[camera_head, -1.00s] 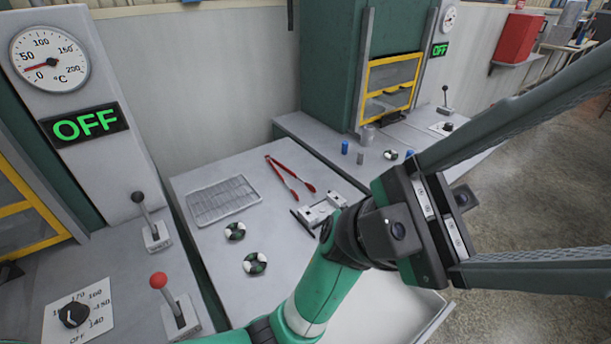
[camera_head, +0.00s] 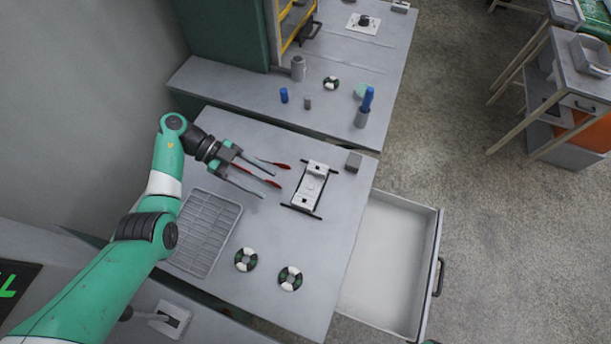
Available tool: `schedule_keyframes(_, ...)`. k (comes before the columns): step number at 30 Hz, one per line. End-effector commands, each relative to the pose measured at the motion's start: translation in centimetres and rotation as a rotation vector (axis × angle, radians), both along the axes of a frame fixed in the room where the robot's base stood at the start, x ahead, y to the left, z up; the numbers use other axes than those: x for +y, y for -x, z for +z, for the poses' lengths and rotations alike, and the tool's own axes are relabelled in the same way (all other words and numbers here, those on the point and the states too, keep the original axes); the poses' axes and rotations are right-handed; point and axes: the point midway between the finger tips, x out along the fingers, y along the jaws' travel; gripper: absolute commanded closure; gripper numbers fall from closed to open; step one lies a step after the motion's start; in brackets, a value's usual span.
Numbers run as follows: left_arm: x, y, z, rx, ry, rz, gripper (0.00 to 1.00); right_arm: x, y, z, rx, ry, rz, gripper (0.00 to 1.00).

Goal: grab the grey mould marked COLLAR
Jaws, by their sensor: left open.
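No COLLAR marking is legible, so I cannot tell which piece is the grey mould. Candidates are a small grey block (camera_head: 353,162) at the table's right edge, and on the far bench a grey cylinder (camera_head: 298,67), a short grey piece (camera_head: 307,103) and a grey cup (camera_head: 360,117) with a blue piece standing in it. My left gripper (camera_head: 271,190) is open and empty above the near table, over the red tongs (camera_head: 272,163), which it partly hides. It is left of the white-and-grey fixture (camera_head: 312,188) and well apart from the candidates. My right gripper is out of view.
An open, empty drawer (camera_head: 385,262) juts out right. A blue cylinder (camera_head: 284,95) stands on the far bench. The table's front right is clear.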

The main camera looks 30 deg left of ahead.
Motion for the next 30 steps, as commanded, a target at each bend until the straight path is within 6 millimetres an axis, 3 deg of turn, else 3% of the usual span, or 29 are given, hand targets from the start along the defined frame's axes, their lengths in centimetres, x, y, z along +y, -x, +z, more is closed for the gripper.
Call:
schedule_keyframes(4,-0.5,-0.1,-0.9,-0.004,-0.002,-0.001,0.34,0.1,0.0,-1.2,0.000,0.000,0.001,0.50)
schedule_keyframes(13,-4.6,-0.8,-3.4,-0.007,-0.002,-0.003,0.34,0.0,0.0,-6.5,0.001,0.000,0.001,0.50)
schedule_keyframes(23,-6.1,-1.1,-3.7,-0.005,-0.001,-0.002,0.34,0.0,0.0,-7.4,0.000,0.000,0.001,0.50)
schedule_keyframes(30,-9.4,-1.9,-5.7,-0.006,-0.001,-0.004,0.34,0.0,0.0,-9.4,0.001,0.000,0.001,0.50)
